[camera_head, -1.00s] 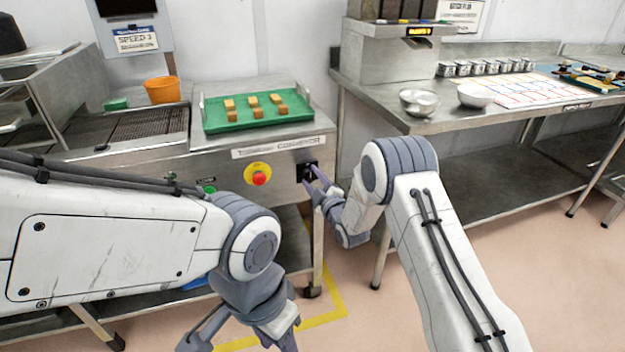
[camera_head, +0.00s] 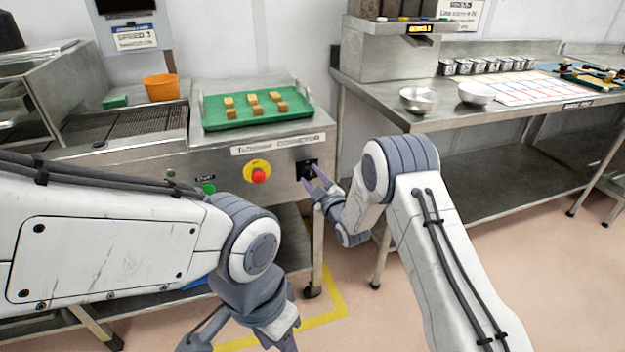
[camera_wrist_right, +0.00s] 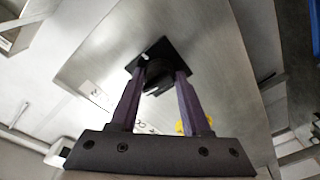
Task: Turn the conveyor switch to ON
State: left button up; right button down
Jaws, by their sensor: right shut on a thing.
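The conveyor switch (camera_head: 307,168) is a black rotary knob on a dark square plate, at the right end of the conveyor's steel front panel. My right gripper (camera_head: 312,181) reaches it from the front. In the right wrist view the two purple fingers of the gripper (camera_wrist_right: 156,88) are shut on the black knob of the switch (camera_wrist_right: 151,62), one on each side. The ON marking cannot be read. My left gripper (camera_head: 245,342) hangs low at the bottom of the head view, cut by the frame edge, apart from the panel.
A red emergency button (camera_head: 259,175) on a yellow plate and a green button (camera_head: 208,188) sit left of the switch. A green tray (camera_head: 228,122) with several tan blocks lies on the conveyor. A steel table (camera_head: 450,122) with bowls stands at right.

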jog(key=m+b, duration=0.2)
jog(key=m, duration=0.1)
jog(key=shift+s+a+f+m, duration=0.1)
jog(key=shift+a+m, duration=0.1)
jog(key=shift+m, duration=0.1)
jog(key=m+t+b, duration=0.1)
jog(key=m+b, duration=0.1)
jog(key=m, duration=0.2)
jog(key=shift+m, duration=0.4)
jog(key=m+b, duration=0.1)
jog(key=m, duration=0.2)
jog(key=m+b, duration=0.1)
jog(key=m, duration=0.1)
jog(key=shift+m+t+h, duration=0.3)
jog(key=shift+m+h, duration=0.1)
jog(key=shift+r+m+h+b, duration=0.25)
jog(key=shift+m+b, duration=0.35)
jog(key=shift+m, duration=0.6)
jog(key=shift+d+m, duration=0.1)
jog(key=shift+m, duration=0.4)
jog(key=shift+c, duration=1.9)
grip_release()
jog(key=shift+f, duration=0.1)
